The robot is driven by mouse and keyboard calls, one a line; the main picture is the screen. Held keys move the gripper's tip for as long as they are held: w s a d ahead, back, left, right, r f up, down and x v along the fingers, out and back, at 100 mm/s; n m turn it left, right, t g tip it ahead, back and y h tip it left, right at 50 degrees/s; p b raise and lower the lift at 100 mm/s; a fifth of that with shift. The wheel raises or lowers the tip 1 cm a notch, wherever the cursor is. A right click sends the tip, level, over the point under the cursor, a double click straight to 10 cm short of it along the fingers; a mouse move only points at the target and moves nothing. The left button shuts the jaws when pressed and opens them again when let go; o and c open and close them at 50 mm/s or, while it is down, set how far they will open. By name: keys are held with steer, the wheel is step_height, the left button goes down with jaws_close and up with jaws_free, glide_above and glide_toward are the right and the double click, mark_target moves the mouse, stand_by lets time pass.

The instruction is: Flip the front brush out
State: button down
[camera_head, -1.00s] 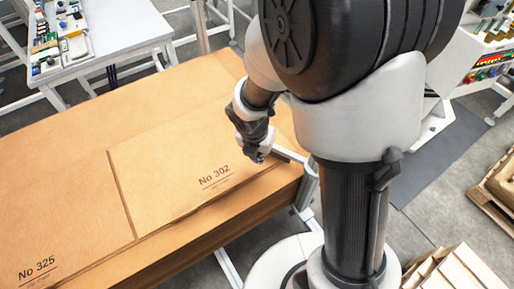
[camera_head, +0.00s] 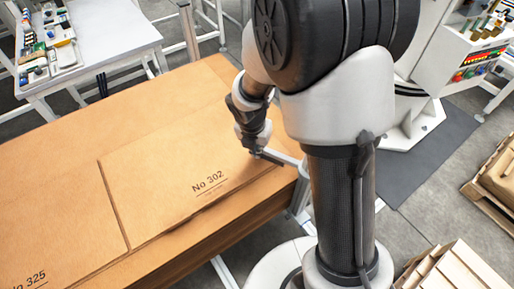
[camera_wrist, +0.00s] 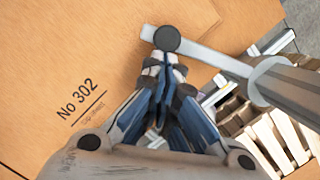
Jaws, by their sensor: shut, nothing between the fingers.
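The front brush appears to be the pale flat arm (camera_wrist: 205,57) with a round dark knob (camera_wrist: 167,39) at its left end. It joins a ringed grey post at the right in the wrist view. In the head view the arm (camera_head: 282,157) sticks out over the near right corner of the cardboard stack. My gripper (camera_wrist: 165,68) is shut and empty, its fingertips close below the knob in the wrist view. In the head view my gripper (camera_head: 254,150) is at the arm's left end. I cannot tell whether they touch.
A cardboard stack (camera_head: 150,165) marked No 302 and No 325 lies left of and below my gripper. A worktable (camera_head: 95,45) with small parts stands at the back left. A machine (camera_head: 440,70) stands at the right, and flat boxes (camera_head: 450,270) lie at the lower right.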

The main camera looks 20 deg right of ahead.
steer(key=shift+w+d, duration=0.2)
steer(key=shift+w, duration=0.15)
steer(key=shift+m, duration=0.3)
steer(key=w+d+m+g+h+p, duration=0.1)
steer(key=w+d+m+p, duration=0.35)
steer(key=d, duration=0.25)
steer(key=w+d+m+g+p, duration=0.1)
steer(key=w+d+m+p, duration=0.2)
steer(key=d+m, duration=0.3)
steer(key=s+d+m+g+p, duration=0.1)
steer(key=s+d+m, duration=0.2)
steer(key=d+m, duration=0.3)
steer(key=s+d+m+g+y+p, duration=0.1)
steer(key=s+d+m, duration=0.3)
steer(key=d, duration=0.5)
steer(key=shift+d+m, duration=0.15)
steer(key=shift+m, duration=0.9)
steer(key=shift+s, duration=0.1)
